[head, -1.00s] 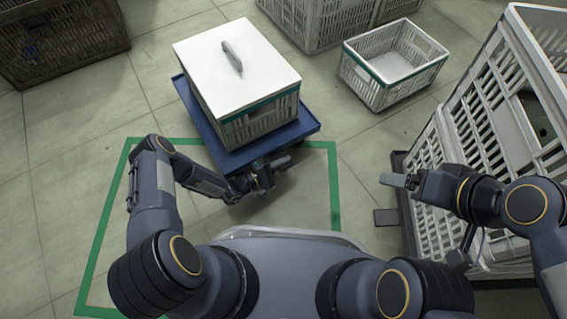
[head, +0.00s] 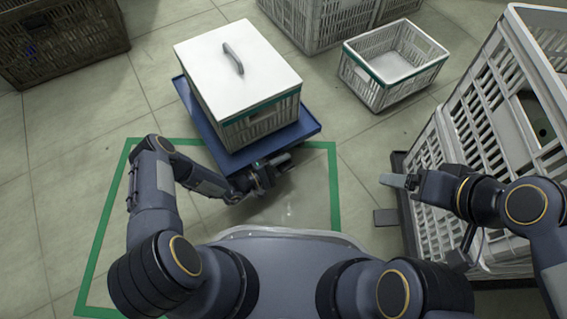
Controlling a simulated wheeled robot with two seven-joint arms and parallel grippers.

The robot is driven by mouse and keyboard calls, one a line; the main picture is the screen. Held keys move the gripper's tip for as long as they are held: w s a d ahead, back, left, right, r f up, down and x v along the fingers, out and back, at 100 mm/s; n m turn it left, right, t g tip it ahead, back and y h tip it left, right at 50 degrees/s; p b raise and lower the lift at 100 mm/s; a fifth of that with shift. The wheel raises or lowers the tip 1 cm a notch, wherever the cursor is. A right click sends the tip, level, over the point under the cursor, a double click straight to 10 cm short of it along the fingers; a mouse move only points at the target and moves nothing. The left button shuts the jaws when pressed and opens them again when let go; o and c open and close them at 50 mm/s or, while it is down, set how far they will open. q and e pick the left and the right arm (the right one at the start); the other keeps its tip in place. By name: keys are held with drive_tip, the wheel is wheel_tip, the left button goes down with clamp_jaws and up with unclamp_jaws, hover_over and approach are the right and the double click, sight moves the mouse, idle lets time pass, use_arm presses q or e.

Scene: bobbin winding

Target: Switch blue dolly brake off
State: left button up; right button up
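The dolly's near corner reaches over the far edge of the green floor outline. My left gripper (head: 280,160) is at the dolly's near edge, low beside it. The brake is not visible; the gripper and the dolly's edge hide that spot. Whether the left fingers are open or shut is unclear. My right gripper (head: 390,181) is held at the right, away from the dolly, with its fingers seemingly together and empty.
A green floor outline (head: 334,190) lies in front of me. An empty white crate (head: 394,66) sits on the floor at the back right. Tall white crates (head: 480,130) on a dark base (head: 385,217) stand close on the right. A dark brown crate (head: 65,45) is at the far left.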

use_arm(q)
drive_tip(key=shift+o, duration=0.3)
drive_tip(key=shift+a, duration=0.1)
drive_tip(key=p+v, duration=0.2)
drive_tip(key=v, duration=0.5)
drive_tip(key=shift+s+a, duration=0.25)
idle(0.4)
